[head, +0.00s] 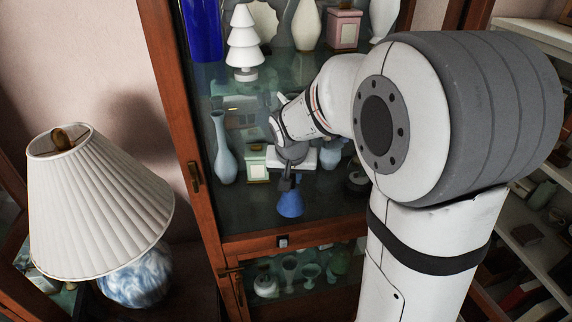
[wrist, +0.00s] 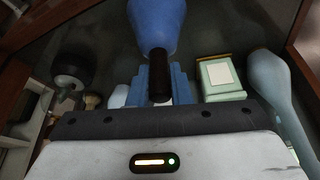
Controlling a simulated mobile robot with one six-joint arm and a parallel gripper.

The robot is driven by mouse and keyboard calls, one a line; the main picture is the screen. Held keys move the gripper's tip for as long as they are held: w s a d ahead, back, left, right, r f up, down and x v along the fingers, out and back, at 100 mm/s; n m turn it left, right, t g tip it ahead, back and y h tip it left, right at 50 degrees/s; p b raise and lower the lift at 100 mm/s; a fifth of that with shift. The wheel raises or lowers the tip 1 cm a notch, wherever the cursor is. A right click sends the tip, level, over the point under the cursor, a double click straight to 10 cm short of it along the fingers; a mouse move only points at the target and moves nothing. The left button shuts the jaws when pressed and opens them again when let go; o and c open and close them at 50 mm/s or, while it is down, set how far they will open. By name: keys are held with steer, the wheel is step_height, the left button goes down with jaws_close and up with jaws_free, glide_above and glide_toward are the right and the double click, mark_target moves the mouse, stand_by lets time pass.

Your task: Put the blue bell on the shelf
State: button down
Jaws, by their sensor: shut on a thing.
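The blue bell (head: 291,205) hangs mouth down below my gripper (head: 287,184) in the head view, in front of the cabinet's middle shelf (head: 245,212). In the wrist view, the bell (wrist: 157,28) has a blue body and a dark handle. My gripper (wrist: 159,88) is shut on the handle, its blue fingers on either side. I cannot tell whether the bell's rim touches the shelf. My wrist and arm hide part of the shelf's right side.
On the middle shelf stand a pale blue vase (head: 223,150), a pale green box (head: 257,163) and a dark round object (wrist: 74,68). The wooden door frame (head: 180,110) edges the left. A pleated lamp (head: 98,205) stands outside. Bare shelf shows near the front left.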

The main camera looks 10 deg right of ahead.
steer(key=shift+w+r, duration=0.35)
steer(key=shift+w, duration=0.25)
step_height(320, 180, down, 3)
steer(key=shift+f+p, duration=0.2)
steer(key=shift+p, duration=0.45)
steer(key=shift+w+d+f, duration=0.15)
steer(key=shift+w+f, duration=0.05)
steer(key=shift+s, duration=0.15)
steer(key=shift+f+b, duration=0.1)
steer(key=shift+b, duration=0.2)
steer(key=c, duration=1.3)
jaws_free()
